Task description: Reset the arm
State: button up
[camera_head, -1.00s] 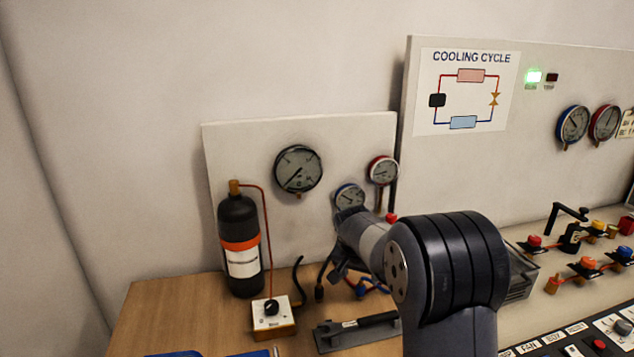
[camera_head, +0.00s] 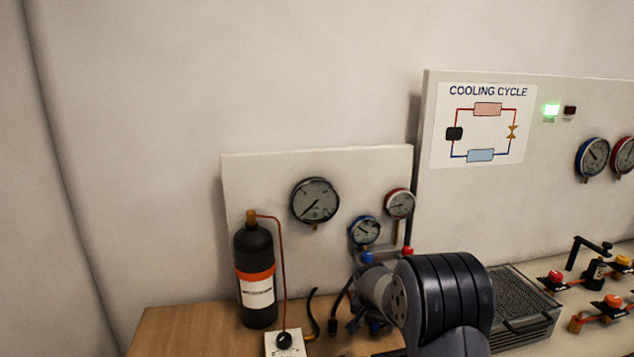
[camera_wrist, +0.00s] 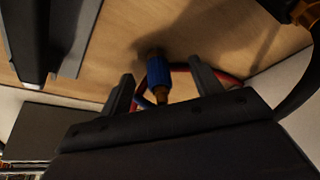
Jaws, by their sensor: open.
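My gripper (camera_wrist: 160,88) shows in the wrist view with its two dark fingers spread apart. A blue fitting with a brass end (camera_wrist: 156,72) appears between the fingers, with red and blue hose behind it; I cannot tell its distance, and the fingers do not appear closed on it. In the head view my arm (camera_head: 425,295) reaches over the wooden bench (camera_head: 175,325), and my own arm hides most of the gripper and what lies behind it.
A black cylinder with an orange band (camera_head: 256,275) stands at the left by a white box with a black knob (camera_head: 286,342). Gauges (camera_head: 315,201) hang on the back panel. A grey finned block (camera_head: 525,305) and red-knobbed valves (camera_head: 613,302) are right of my arm.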

jog(key=shift+r, duration=0.1)
jog(key=b+v, duration=0.1)
jog(key=v, duration=0.9)
jog(key=x, duration=1)
jog(key=shift+s+p, duration=0.1)
jog(key=shift+p, duration=0.3)
jog(key=shift+r+p, duration=0.2)
jog(key=shift+p, duration=0.3)
notch_tip(320, 180, up, 6)
jog(key=p, duration=0.6)
jog(key=shift+d+f, duration=0.1)
